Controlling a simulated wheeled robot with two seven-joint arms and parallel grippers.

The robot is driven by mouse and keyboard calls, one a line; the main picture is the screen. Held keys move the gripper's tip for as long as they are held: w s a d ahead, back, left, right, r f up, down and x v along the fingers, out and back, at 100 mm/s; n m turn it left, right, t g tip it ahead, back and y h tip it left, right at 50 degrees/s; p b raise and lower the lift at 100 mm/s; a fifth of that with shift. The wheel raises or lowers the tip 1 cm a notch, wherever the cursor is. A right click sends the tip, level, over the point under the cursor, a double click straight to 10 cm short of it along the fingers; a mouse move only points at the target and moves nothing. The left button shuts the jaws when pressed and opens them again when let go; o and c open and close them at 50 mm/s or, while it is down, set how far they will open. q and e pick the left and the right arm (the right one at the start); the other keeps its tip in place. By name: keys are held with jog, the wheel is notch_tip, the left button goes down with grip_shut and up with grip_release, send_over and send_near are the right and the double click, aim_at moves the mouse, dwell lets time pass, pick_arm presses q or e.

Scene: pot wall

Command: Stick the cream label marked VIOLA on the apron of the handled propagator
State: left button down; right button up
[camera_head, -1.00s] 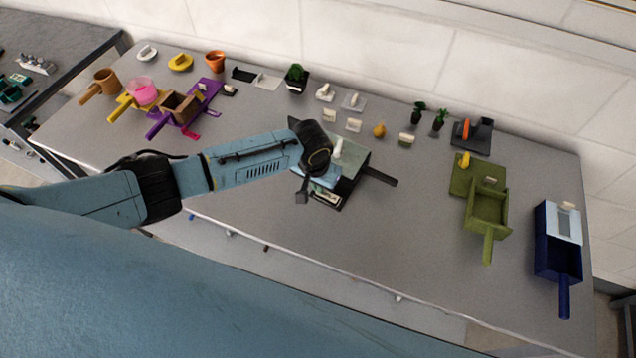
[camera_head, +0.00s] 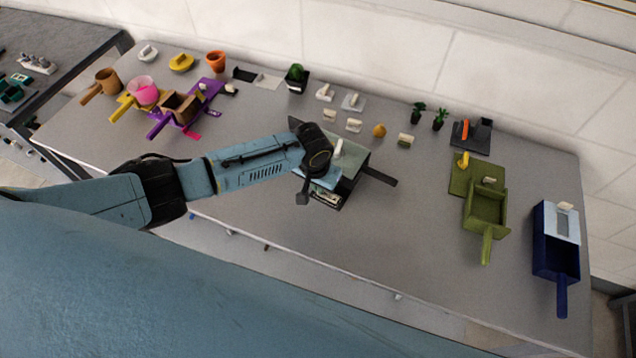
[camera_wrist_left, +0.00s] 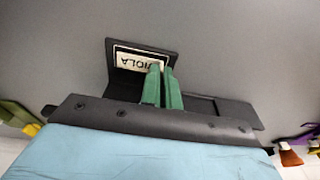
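The handled propagator has a pale grey-green top (camera_head: 357,158), a dark body and a dark handle (camera_head: 381,176) pointing right. Its dark apron (camera_wrist_left: 113,50) frames the cream VIOLA label (camera_wrist_left: 134,62), whose lettering is upside down in the left wrist view. The label also shows at the propagator's front in the head view (camera_head: 327,197). My left gripper (camera_wrist_left: 162,72) has its green fingers close together at the label's right end, covering part of the lettering. The label appears to be between or against the fingertips; their contact is partly hidden. My right gripper is not in view.
An olive tray with a handle (camera_head: 486,210) and a navy box (camera_head: 556,255) are on the right. Purple and yellow handled items stand on the left. The table front is clear.

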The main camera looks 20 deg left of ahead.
pick_arm(q)
jog(key=shift+f, duration=0.1)
dwell(0.7)
jog(key=c, duration=1.6)
grip_release()
jog(key=shift+o, duration=0.4)
jog(key=shift+o, duration=1.3)
jog(key=shift+r+p, duration=2.35)
jog(key=shift+p, duration=0.2)
jog(key=shift+r, duration=1.15)
